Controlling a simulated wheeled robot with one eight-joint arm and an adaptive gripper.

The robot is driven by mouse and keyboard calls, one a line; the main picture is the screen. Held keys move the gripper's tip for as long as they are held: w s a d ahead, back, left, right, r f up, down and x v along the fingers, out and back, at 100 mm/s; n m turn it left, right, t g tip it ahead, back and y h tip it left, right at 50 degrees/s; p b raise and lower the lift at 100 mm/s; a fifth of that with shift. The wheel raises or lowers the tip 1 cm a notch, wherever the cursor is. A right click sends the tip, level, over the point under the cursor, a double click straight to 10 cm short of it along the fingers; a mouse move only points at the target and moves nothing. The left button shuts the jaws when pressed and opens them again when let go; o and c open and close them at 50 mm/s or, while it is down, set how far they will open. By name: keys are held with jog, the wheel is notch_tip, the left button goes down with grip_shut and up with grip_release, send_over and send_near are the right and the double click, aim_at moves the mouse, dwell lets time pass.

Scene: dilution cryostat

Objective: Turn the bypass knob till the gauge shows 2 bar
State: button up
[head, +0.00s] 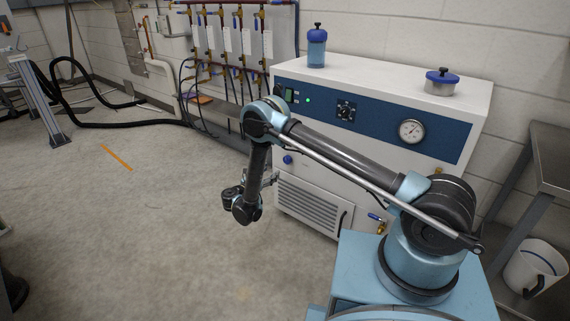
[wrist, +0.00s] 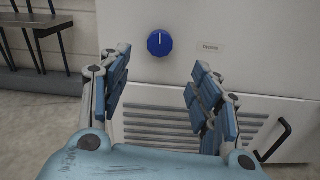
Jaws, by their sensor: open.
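The blue round knob (wrist: 160,43) is on the white front of the machine, with a pale line on it pointing up and a small label to its right. In the head view my gripper (head: 267,180) is partly hidden by my wrist.
A vent grille (wrist: 165,125) and a black handle (wrist: 273,142) sit below the knob. A metal table (head: 548,140) and white bucket (head: 535,268) stand right.

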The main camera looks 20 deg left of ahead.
aim_at(286, 160)
jog(key=x, duration=1.2)
jog(key=shift+w+d, duration=0.1)
jog(key=shift+w, duration=0.1)
jog(key=c, duration=1)
